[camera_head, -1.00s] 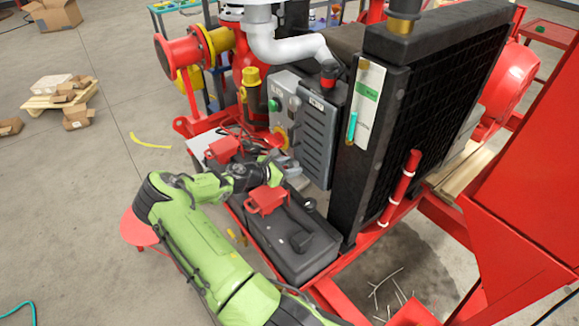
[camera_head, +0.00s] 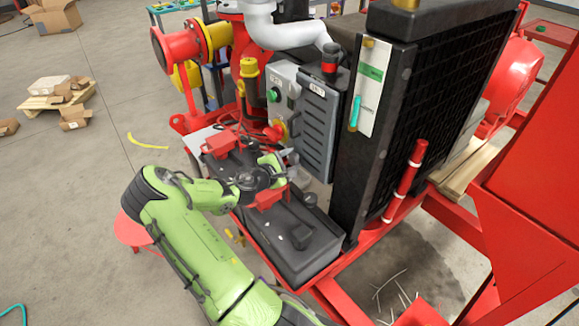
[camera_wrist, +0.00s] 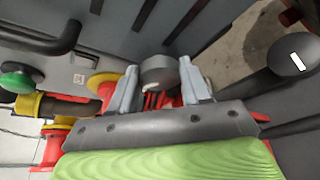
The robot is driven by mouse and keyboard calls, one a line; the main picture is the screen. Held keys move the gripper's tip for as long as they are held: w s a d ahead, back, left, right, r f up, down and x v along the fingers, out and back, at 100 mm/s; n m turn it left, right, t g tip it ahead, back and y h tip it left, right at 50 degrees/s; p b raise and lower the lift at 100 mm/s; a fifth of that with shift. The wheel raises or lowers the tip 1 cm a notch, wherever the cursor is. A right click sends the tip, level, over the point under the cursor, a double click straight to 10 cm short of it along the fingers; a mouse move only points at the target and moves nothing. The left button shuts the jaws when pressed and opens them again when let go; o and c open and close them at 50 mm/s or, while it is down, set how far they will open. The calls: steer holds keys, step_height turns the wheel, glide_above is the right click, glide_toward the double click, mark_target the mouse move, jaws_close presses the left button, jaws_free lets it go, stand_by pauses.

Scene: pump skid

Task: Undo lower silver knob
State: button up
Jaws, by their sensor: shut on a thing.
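In the wrist view, a round silver-grey knob (camera_wrist: 158,74) sits between the two grey fingers of my gripper (camera_wrist: 160,86). The gripper is shut on it, one finger on each side. In the head view my gripper (camera_head: 281,163) is at the lower front of the grey control box (camera_head: 285,95), above the black battery (camera_head: 290,238). The knob is too small and covered there to make out clearly.
A dark round knob (camera_wrist: 290,57) stands to the right in the wrist view. A green button (camera_wrist: 16,78) and yellow-and-red fittings lie to the left. The black radiator (camera_head: 375,130) rises to the right of my gripper.

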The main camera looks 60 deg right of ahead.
steer(key=m+b, duration=0.1)
steer(key=b, duration=0.1)
steer(key=m+h+b, duration=0.1)
steer(key=m+b, duration=0.1)
steer(key=b, duration=0.1)
steer(key=f+m+t+h+b, duration=0.1)
steer(key=b, duration=0.2)
steer(key=m+h+b, duration=0.1)
steer(key=m+b, duration=0.1)
steer(key=b, duration=0.2)
steer(key=shift+m+b, duration=0.3)
steer(key=shift+b, duration=0.1)
steer(key=shift+r+m+b, duration=0.1)
steer(key=shift+m+b, duration=0.3)
steer(key=shift+b, duration=0.35)
steer(key=shift+r, duration=0.1)
steer(key=o, duration=1.1)
steer(key=shift+c, duration=0.2)
steer(key=shift+a, duration=0.15)
steer(key=w+a+p, duration=0.1)
steer(key=a, duration=1.4)
steer(key=shift+a, duration=0.3)
